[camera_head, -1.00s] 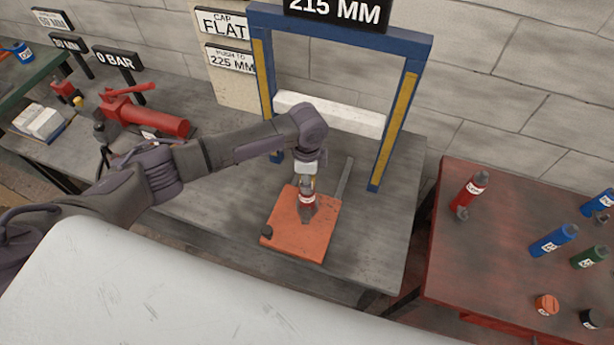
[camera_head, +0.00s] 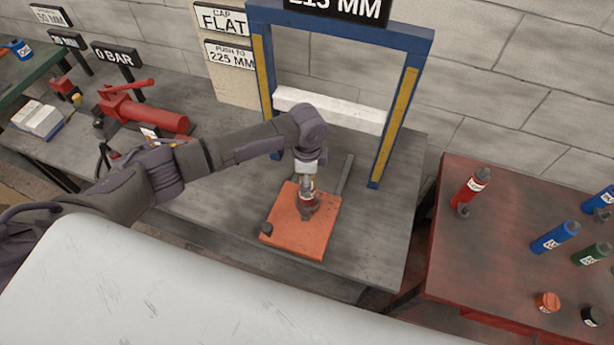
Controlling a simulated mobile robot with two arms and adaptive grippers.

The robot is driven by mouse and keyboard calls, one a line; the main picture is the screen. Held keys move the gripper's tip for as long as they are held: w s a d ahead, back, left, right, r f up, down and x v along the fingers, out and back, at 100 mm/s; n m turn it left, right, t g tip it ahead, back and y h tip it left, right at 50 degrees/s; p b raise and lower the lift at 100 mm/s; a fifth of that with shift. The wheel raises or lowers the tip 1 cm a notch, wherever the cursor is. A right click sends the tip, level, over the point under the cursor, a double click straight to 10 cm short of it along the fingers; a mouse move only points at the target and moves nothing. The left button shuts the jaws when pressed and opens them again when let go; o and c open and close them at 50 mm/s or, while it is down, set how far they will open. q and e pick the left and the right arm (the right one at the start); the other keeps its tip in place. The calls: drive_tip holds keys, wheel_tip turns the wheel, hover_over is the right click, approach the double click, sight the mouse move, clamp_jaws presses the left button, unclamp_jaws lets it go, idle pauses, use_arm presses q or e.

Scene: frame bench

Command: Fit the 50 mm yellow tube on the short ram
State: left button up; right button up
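My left gripper (camera_head: 308,198) points down over the orange plate (camera_head: 286,237) on the grey bench. A small upright piece with a red band (camera_head: 306,196) stands on the plate between or right behind the fingers. It may be the short ram, but the fingers hide most of it. I cannot tell whether they touch or grip it. A small yellow piece (camera_head: 77,99) lies at the far left beside a red block; it may be the yellow tube, but it is too small to be sure. My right gripper is not in view.
A blue press frame (camera_head: 262,80) with a white crossbar (camera_head: 345,115) stands behind the plate. A red hand pump (camera_head: 150,115) lies left. A red table (camera_head: 480,240) at the right holds red, blue and green cylinders.

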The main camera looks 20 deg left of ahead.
use_arm(q)
drive_tip(key=shift+r, duration=0.1)
wheel_tip(320, 180, up, 12)
drive_tip(key=shift+f, duration=0.1)
idle(0.7)
